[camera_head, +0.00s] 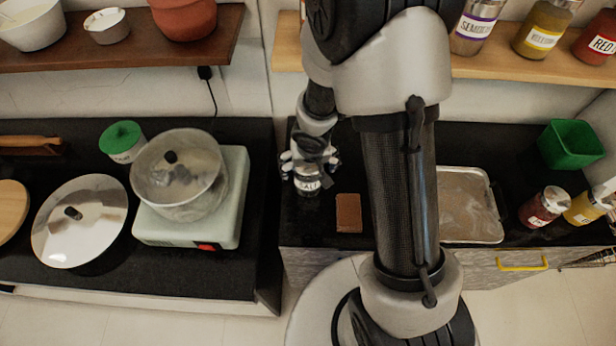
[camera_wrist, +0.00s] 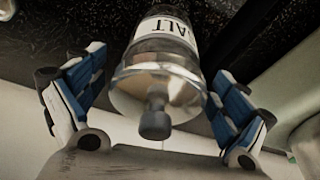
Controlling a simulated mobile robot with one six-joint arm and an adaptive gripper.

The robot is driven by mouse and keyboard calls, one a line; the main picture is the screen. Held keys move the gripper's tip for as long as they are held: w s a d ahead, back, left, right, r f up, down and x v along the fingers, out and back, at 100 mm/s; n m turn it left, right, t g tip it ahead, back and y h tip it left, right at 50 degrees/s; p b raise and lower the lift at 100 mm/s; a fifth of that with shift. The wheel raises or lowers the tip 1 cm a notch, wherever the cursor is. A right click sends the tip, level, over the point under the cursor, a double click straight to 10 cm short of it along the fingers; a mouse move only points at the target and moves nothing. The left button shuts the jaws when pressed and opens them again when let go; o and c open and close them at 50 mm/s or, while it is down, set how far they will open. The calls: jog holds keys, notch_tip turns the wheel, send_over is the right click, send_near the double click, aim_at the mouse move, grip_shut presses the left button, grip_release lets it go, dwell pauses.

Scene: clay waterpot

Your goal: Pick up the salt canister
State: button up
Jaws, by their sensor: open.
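The salt canister (camera_head: 307,184) stands on the black counter, left of my arm's thick link. It is a clear jar with a white label, a metal lid and a dark knob. In the wrist view the canister (camera_wrist: 160,75) lies between the two fingers, its knob towards my palm. My gripper (camera_head: 308,170) is above and around the canister's top. In the wrist view my gripper (camera_wrist: 150,95) is open, with a finger with blue pads on each side. The right finger looks close to the lid and the left one a little apart. Whether either touches is unclear.
A brown block (camera_head: 348,213) lies just right of the canister. A metal tray (camera_head: 497,236) is partly behind my arm. A pale green stove (camera_head: 240,190) with a pot (camera_head: 180,195) stands left across a counter gap. A wooden shelf (camera_head: 500,66) with jars is above.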

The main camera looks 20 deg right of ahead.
jog(key=shift+w+f, duration=0.15)
jog(key=shift+f, duration=0.55)
jog(key=shift+r, duration=0.1)
jog(key=shift+c, duration=0.4)
jog(key=c, duration=1.8)
